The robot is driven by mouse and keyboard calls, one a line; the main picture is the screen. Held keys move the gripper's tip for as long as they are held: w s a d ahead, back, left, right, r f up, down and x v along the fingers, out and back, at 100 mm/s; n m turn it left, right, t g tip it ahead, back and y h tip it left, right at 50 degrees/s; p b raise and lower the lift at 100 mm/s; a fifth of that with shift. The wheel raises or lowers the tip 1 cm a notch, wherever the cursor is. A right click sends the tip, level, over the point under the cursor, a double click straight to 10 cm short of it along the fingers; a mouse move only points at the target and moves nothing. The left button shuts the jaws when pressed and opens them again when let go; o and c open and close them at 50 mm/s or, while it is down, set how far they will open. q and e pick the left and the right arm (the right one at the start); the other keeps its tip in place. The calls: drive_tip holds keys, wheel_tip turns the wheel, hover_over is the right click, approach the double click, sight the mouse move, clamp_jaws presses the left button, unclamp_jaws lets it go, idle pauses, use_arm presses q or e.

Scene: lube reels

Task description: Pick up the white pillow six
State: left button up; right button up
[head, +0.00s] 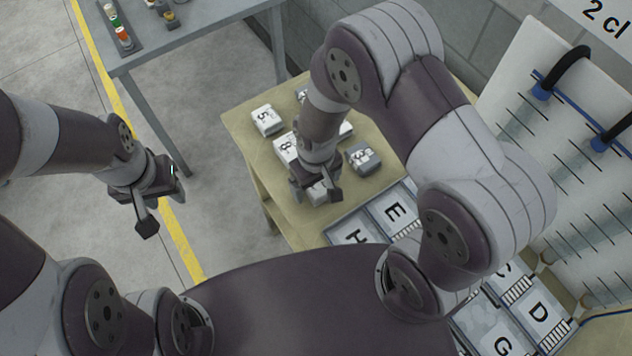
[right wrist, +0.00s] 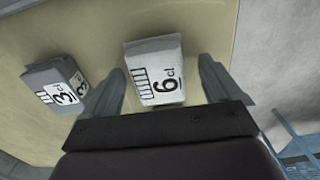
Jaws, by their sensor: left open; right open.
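The white pillow six (right wrist: 157,70) lies on the tan table in the right wrist view, its "6 cl" label facing up. My right gripper (right wrist: 168,88) is open, with one finger on each side of the pillow and a gap to each finger. In the head view the right gripper (head: 317,194) points down at the table, and a white pillow, probably six (head: 317,192), shows partly between its fingers. My left gripper (head: 152,208) is open and empty above the floor, left of the table.
A grey pillow three (right wrist: 56,84) lies beside pillow six. White pillows five (head: 267,119) and eight (head: 287,148) lie on the tan table (head: 247,150). Lettered trays (head: 352,235) lie at its near right. A grey-blue table (head: 190,40) stands at the back left.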

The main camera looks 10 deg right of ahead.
sight(318, 184)
drive_tip(key=shift+f, duration=0.35)
drive_tip(key=shift+w+d+f, duration=0.1)
drive_tip(key=shift+w+d, duration=0.05)
drive_tip(key=c, duration=1)
drive_tip(key=shift+c, duration=0.2)
drive_tip(key=shift+r, duration=0.4)
drive_tip(key=r, duration=0.3)
drive_tip(key=shift+s+r+b, duration=0.3)
drive_tip(key=shift+r+b, duration=0.05)
drive_tip(key=shift+r, duration=0.05)
drive_tip(key=s+d+r, duration=0.4)
drive_tip(key=s+r, duration=0.2)
drive_tip(key=s, duration=0.4)
drive_tip(key=shift+s+r+p, duration=0.2)
drive_tip(key=shift+r+p, duration=0.05)
drive_tip(key=shift+p, duration=0.15)
